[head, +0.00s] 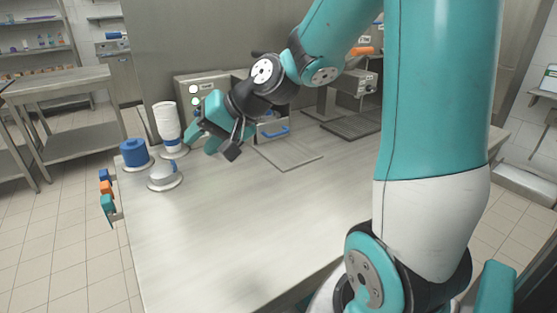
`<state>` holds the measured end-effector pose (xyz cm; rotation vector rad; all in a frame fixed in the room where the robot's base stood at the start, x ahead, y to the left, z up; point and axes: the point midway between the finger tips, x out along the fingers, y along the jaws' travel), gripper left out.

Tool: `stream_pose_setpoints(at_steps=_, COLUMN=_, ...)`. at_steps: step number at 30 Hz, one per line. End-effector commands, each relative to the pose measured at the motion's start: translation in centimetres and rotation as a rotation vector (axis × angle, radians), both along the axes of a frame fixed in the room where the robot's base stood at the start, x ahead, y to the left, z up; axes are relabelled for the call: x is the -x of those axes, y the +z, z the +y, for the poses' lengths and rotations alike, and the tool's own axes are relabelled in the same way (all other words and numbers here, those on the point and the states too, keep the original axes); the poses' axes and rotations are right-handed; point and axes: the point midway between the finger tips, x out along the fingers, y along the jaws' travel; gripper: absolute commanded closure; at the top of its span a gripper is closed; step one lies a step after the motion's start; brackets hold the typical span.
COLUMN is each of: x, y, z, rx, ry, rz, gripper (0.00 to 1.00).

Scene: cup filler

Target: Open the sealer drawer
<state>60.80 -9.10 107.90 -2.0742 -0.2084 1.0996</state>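The sealer is a grey box-shaped machine (195,84) at the back of the steel table, with round light buttons on its front. A blue handle (275,133) shows low on its front, at what looks like the drawer. The drawer looks shut, though my arm covers much of the machine. My gripper (203,142), with teal and dark parts, is in front of the machine, left of the blue handle and apart from it. It points down and left, near the white cup stack. Its fingertips are small and overlap in this view, so their opening is unclear.
A white cup stack (167,122), a blue round container (134,152) and a grey-white lidded holder (165,176) stand at the table's left end. A flat plate (290,153) lies before the blue handle. The table's (215,245) front is clear.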

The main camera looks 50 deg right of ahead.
Motion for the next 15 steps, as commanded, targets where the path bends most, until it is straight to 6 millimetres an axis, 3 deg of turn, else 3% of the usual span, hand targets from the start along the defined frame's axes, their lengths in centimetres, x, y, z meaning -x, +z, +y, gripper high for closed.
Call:
stream_pose_setpoints(at_steps=1, x=-1.8, y=-4.7, z=-4.7, rx=-0.076, ry=-0.166, rz=-0.03, gripper=0.61)
stream_pose_setpoints(at_steps=5, x=-3.7, y=-9.1, z=-15.9, rx=-0.262, ry=-0.535, rz=-0.148, gripper=0.61)
stream_pose_setpoints(at_steps=6, x=-3.5, y=-10.1, z=-19.1, rx=-0.311, ry=-0.633, rz=-0.187, gripper=0.61)
stream_pose_setpoints(at_steps=9, x=-2.3, y=-12.3, z=-25.8, rx=-0.413, ry=-0.832, rz=-0.276, gripper=0.61)
stream_pose_setpoints(at_steps=12, x=-0.8, y=-13.5, z=-30.3, rx=-0.48, ry=-0.963, rz=-0.344, gripper=0.61)
stream_pose_setpoints(at_steps=15, x=0.1, y=-13.9, z=-32.6, rx=-0.515, ry=-1.032, rz=-0.385, gripper=0.61)
